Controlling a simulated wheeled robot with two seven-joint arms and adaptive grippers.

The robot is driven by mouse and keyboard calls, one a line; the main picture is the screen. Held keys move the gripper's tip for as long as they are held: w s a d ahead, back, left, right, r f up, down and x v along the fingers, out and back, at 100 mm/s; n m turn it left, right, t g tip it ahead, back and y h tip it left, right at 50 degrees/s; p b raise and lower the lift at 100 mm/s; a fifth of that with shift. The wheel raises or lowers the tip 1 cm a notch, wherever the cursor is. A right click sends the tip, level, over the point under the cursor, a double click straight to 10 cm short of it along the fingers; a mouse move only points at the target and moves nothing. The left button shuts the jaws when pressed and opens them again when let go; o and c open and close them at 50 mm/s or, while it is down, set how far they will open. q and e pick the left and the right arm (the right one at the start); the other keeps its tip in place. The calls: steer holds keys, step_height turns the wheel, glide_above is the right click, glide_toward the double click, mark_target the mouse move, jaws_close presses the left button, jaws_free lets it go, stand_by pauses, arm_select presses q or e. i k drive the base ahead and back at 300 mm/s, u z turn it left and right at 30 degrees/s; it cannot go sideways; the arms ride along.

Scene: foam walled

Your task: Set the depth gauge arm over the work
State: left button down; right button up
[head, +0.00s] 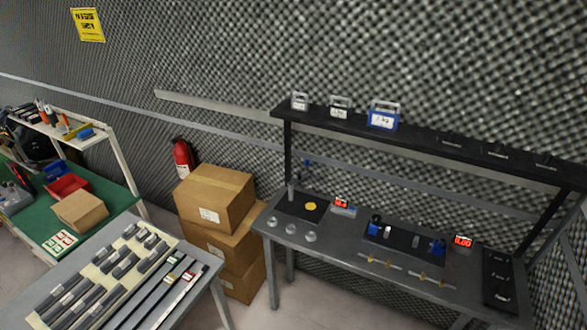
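Neither of my grippers is in view. A grey metal workbench (340,243) stands at the right. On its left part a dark square plate (302,208) carries a yellow round disc (311,206), possibly the work. A short grey post (291,193) stands at the plate's back left, and a small blue part (306,163) shows above and behind it. A red-lit display (342,203) sits right of the plate. I cannot tell for sure which part is the depth gauge arm, or whether it lies over the disc.
A second dark fixture (405,238) with blue blocks and another red display (463,241) stand farther right. A black shelf (420,140) with weight-like blocks overhangs the bench. Cardboard boxes (215,205) and a table of grey bars (205,262) stand left. Floor shows in front.

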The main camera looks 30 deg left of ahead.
mark_target(299, 178)
steer(key=k, duration=0.6)
steer(key=u, duration=0.8)
steer(key=i, duration=0.55)
steer(key=u, duration=0.65)
steer(key=i, duration=0.8)
steer(key=z, duration=0.85)
steer(key=i, duration=0.45)
steer(key=z, duration=0.45)
